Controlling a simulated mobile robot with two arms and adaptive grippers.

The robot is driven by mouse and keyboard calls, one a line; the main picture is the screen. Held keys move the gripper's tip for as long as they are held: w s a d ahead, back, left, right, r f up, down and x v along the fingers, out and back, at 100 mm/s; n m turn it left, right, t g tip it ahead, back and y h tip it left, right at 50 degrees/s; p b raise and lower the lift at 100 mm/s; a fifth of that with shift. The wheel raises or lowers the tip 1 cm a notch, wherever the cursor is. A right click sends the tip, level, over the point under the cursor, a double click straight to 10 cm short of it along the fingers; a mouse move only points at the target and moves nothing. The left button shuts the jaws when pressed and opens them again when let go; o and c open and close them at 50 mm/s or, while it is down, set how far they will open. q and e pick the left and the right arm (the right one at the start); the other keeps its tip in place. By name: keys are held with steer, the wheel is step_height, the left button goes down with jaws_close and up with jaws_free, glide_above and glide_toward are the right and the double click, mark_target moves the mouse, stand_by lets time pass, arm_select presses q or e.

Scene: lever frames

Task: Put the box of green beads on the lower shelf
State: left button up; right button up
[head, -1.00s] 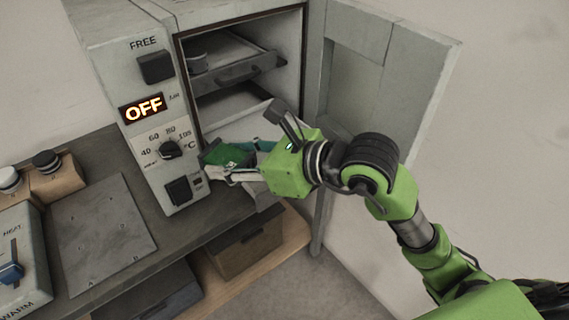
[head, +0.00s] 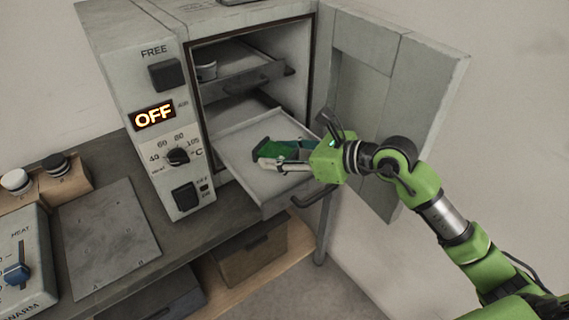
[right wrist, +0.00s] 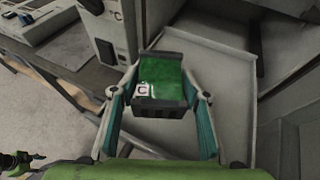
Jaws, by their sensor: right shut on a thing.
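The box of green beads (head: 274,151) is a dark, open-topped box filled with green. In the right wrist view the box (right wrist: 163,84) shows a white label with a C. My right gripper (right wrist: 158,100) is shut on it, one finger on each side. In the head view the right gripper (head: 277,158) holds it over the pulled-out lower shelf (head: 238,150) of the cabinet. I cannot tell whether the box touches the shelf.
The cabinet door (head: 362,105) stands open on the right, close to my right arm. The control panel (head: 150,85) reads OFF. Bare shelf surface shows around the box.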

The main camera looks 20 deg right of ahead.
steer(key=shift+w+d+f, duration=0.25)
steer(key=shift+d+f, duration=0.15)
steer(key=shift+f, duration=0.15)
steer(key=f, duration=0.3)
steer(key=shift+w+d+p, duration=0.1)
steer(key=shift+d+p, duration=0.15)
steer(key=shift+p, duration=0.15)
steer(key=shift+f, duration=0.35)
steer(key=shift+f, duration=0.2)
steer(key=o, duration=1.2)
